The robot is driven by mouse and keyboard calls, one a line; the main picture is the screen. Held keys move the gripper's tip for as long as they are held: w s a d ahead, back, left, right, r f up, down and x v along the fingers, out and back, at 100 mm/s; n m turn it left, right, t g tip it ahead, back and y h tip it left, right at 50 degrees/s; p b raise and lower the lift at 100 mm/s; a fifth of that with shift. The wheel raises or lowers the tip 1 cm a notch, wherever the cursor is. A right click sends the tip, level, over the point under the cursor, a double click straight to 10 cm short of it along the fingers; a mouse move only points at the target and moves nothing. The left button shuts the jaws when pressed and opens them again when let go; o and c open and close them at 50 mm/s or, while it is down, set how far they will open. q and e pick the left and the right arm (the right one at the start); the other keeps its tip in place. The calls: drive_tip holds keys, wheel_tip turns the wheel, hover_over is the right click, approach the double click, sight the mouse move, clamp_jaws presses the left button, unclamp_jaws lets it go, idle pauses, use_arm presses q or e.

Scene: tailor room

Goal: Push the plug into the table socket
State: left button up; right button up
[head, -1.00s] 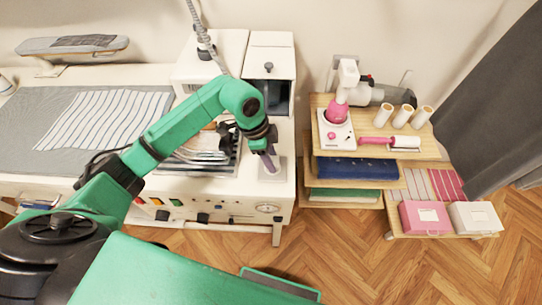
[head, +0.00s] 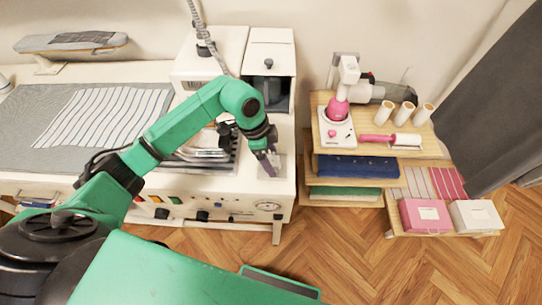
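My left gripper (head: 267,165) reaches down over the right end of the white ironing table (head: 285,140). Its grey-purple fingers point down at a pale square plate (head: 280,173) on the table top, which looks like the table socket. The fingers cover part of this plate. I cannot make out the plug, and whether the fingers hold it is too small to tell. The finger gap is not clear. My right gripper is not in view.
A metallic iron (head: 207,146) on a dark rack lies just left of the gripper. A white cabinet (head: 271,50) stands behind. A wooden shelf (head: 372,150) with a pink steamer (head: 337,108) and thread rolls is to the right. A striped cloth (head: 100,118) lies at the left.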

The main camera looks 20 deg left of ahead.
use_arm(q)
drive_tip(key=b+v, duration=0.2)
drive_tip(key=v, duration=1.2)
drive_tip(key=shift+a+r, duration=0.2)
drive_tip(key=shift+r, duration=0.05)
